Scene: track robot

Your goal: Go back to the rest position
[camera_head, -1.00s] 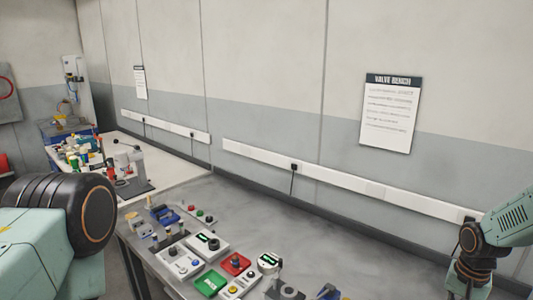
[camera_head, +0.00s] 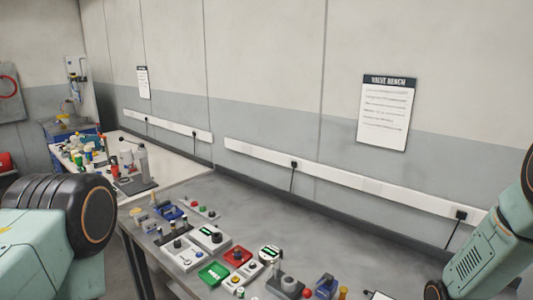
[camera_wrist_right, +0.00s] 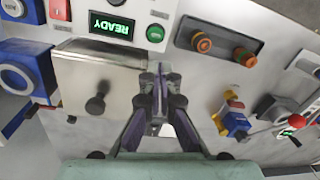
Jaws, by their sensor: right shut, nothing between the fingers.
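My right gripper (camera_wrist_right: 160,78) is shut with nothing between its fingers, in the right wrist view. Its fingers point at a panel with a green READY display (camera_wrist_right: 111,25), in front of the right edge of a metal plate with a dark knob (camera_wrist_right: 97,103). Whether the fingertips touch anything cannot be told. In the head view my right arm stands at the right edge and its gripper is out of frame. Part of my left arm shows at the left edge; its gripper is not in view.
The grey workbench (camera_head: 290,222) carries a green box (camera_head: 214,273), a red box (camera_head: 238,255) and several devices along its near side. Its far side is clear up to the wall. A blue, yellow and red valve (camera_wrist_right: 235,120) lies right of the right gripper.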

